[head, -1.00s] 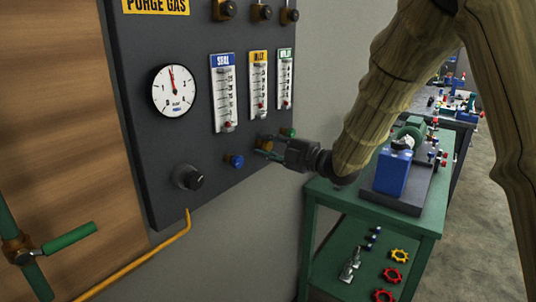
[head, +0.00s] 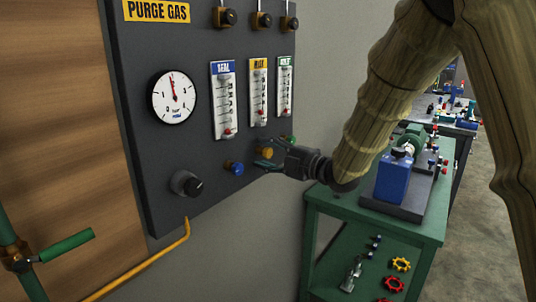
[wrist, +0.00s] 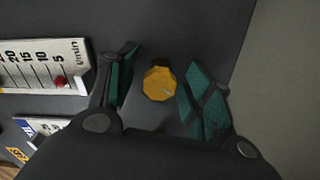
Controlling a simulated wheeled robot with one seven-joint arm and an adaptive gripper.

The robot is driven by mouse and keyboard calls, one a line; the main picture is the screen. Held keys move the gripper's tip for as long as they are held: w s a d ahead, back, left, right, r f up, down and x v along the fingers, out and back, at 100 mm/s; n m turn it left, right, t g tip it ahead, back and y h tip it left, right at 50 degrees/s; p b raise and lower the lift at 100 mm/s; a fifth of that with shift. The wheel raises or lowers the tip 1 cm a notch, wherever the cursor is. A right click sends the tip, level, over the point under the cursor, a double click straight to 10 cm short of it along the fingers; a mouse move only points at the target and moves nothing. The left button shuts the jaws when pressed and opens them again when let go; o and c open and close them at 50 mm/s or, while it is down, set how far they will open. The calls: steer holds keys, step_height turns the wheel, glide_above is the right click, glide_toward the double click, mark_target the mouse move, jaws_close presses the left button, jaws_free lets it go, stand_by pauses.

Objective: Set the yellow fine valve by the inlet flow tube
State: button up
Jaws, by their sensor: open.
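The yellow valve knob (head: 266,152) sits low on the dark panel, below the inlet flow tube (head: 258,92) with the yellow label. The tube's red float is near the bottom of its scale. My gripper (head: 266,159) is open at the knob, coming in from the right. In the wrist view the yellow knob (wrist: 160,82) stands between the spread green fingers of my gripper (wrist: 160,85), with a gap on both sides. A flow tube (wrist: 42,68) with a red float shows at the left there; its name is out of view.
The blue knob (head: 234,168) is left of the yellow one, and a green knob is partly hidden at the right. A black knob (head: 186,184) and pressure gauge (head: 174,97) are farther left. A green bench (head: 420,225) with a blue pump (head: 395,178) stands at right.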

steer(key=shift+d, duration=0.1)
steer(key=v, duration=1.2)
step_height(320, 180, down, 18)
steer(key=d+m+h+p, duration=0.25)
steer(key=m+h, duration=0.25)
steer(key=m, duration=0.4)
steer(key=s+d+f+m+g+h, duration=0.1)
steer(key=s+d+f+m+h, duration=0.1)
steer(key=s+f, duration=0.35)
steer(key=s+d+f+m+h, duration=0.1)
steer(key=s+f+m, duration=0.15)
steer(key=f, duration=0.55)
steer(key=s+d+f+m+g+h, duration=0.1)
steer(key=s+d+f+m+h, duration=0.15)
steer(key=f, duration=0.45)
steer(key=s+d+f+m+g+h+p, duration=0.1)
steer(key=s+f+m+g, duration=0.2)
steer(key=s, duration=0.8)
steer(key=s+d+f+m+g+h+p, duration=0.1)
steer(key=s+d+f+m+g, duration=0.1)
steer(key=s+f, duration=0.6)
steer(key=s+d+f+m+g+h+p, duration=0.1)
steer(key=s+f+m, duration=0.4)
steer(key=s, duration=1)
steer(key=d+g+h, duration=0.1)
steer(key=g, duration=0.1)
steer(key=shift+s+f+g, duration=0.15)
steer(key=shift+f+g, duration=0.05)
steer(key=shift+g, duration=0.1)
steer(key=shift+d, duration=0.15)
